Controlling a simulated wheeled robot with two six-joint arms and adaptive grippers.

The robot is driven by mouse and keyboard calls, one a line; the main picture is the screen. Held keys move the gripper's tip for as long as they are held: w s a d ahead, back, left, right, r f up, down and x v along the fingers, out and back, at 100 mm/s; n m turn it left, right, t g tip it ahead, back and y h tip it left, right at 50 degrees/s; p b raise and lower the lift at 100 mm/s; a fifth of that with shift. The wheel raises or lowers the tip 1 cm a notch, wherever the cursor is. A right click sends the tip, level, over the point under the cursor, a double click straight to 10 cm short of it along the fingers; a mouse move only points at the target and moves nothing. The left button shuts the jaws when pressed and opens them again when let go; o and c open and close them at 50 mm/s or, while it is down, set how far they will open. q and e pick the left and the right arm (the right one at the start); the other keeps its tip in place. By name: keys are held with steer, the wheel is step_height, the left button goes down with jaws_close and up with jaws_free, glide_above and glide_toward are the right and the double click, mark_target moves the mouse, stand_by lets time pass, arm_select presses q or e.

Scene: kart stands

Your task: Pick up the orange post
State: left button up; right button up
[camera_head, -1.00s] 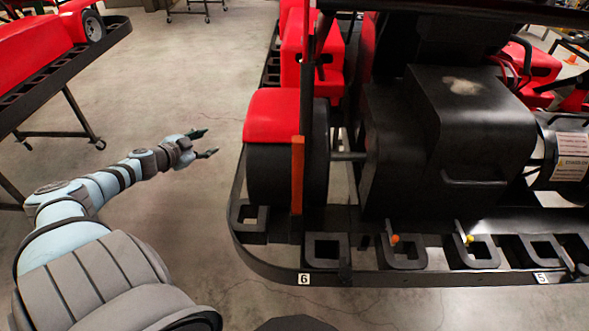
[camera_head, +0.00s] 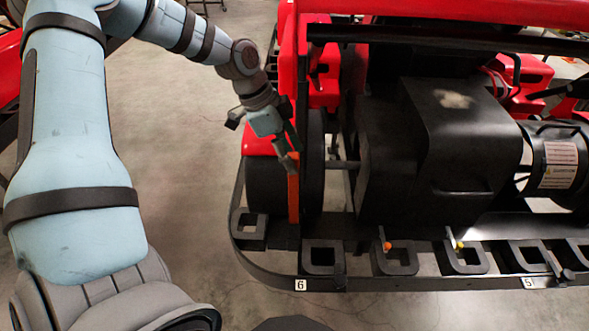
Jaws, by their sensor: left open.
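The orange post (camera_head: 293,200) stands upright at the front left of the kart stand, close beside the kart's black wheel (camera_head: 268,188). My left gripper (camera_head: 284,150) points down at the post's upper end, with its jaws open. The fingers partly cover the top of the post. I cannot tell whether they touch it. My right gripper is not in view.
The black kart stand (camera_head: 400,284) carries a red and black kart, with square sockets along its front edge. Small orange (camera_head: 387,246) and yellow (camera_head: 459,244) knobs sit at two sockets. Grey floor (camera_head: 185,180) is clear to the left of the stand.

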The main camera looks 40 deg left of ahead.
arm_select(q)
steer(key=x, duration=0.3)
steer(key=shift+s+f, duration=0.35)
steer(key=shift+f, duration=0.05)
steer(key=shift+d, duration=0.1)
jaws_close()
